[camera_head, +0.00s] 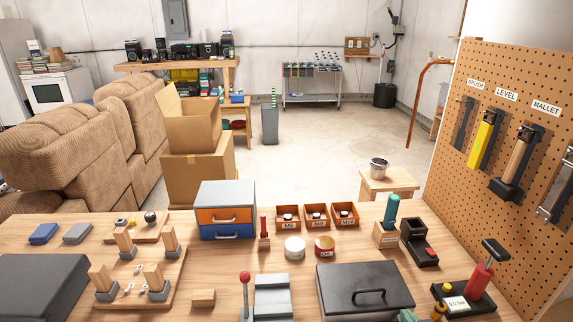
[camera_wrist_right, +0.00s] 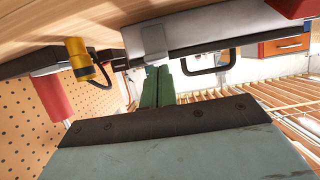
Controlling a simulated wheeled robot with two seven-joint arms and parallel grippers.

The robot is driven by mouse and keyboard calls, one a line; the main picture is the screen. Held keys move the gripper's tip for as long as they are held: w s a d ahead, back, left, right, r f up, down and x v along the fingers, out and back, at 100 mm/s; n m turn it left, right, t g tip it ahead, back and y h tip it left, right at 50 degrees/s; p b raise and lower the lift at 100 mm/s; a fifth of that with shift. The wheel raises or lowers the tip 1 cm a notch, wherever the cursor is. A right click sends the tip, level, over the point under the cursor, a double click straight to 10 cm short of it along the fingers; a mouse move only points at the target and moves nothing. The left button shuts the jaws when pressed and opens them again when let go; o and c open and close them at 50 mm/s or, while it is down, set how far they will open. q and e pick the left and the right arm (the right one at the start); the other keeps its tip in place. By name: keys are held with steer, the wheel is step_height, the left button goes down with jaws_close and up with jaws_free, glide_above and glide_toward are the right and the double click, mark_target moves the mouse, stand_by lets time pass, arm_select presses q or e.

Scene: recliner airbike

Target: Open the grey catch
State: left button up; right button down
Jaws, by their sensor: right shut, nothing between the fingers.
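The black box (camera_head: 345,280) with a black handle (camera_head: 369,294) stands at the front of the bench, its lid down. The small grey catch (camera_wrist_right: 153,41) is on that side, across the lid seam. In the head view the catch is hidden. My right gripper (camera_wrist_right: 157,72) has its green fingers shut and empty, tips right at the catch; I cannot tell whether they touch. Only a green bit of it (camera_head: 408,315) shows in the head view. My left gripper is out of view.
A red-handled clamp (camera_head: 478,280) and a yellow knob (camera_head: 438,311) stand close right of the box. A grey fixture with a red-knobbed lever (camera_head: 245,285) is at its left. The pegboard (camera_head: 530,95) rises at the right. Small orange bins (camera_head: 317,216) stand behind.

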steer(key=shift+f, duration=0.45)
steer(key=shift+s+a+f, duration=0.1)
steer(key=shift+f, duration=0.1)
steer(key=shift+p+v, duration=0.75)
steer(key=shift+v, duration=0.4)
steer(key=p+v, duration=0.2)
steer(key=v, duration=0.2)
steer(key=shift+s+r+p, duration=0.1)
steer(key=shift+s+p, duration=0.25)
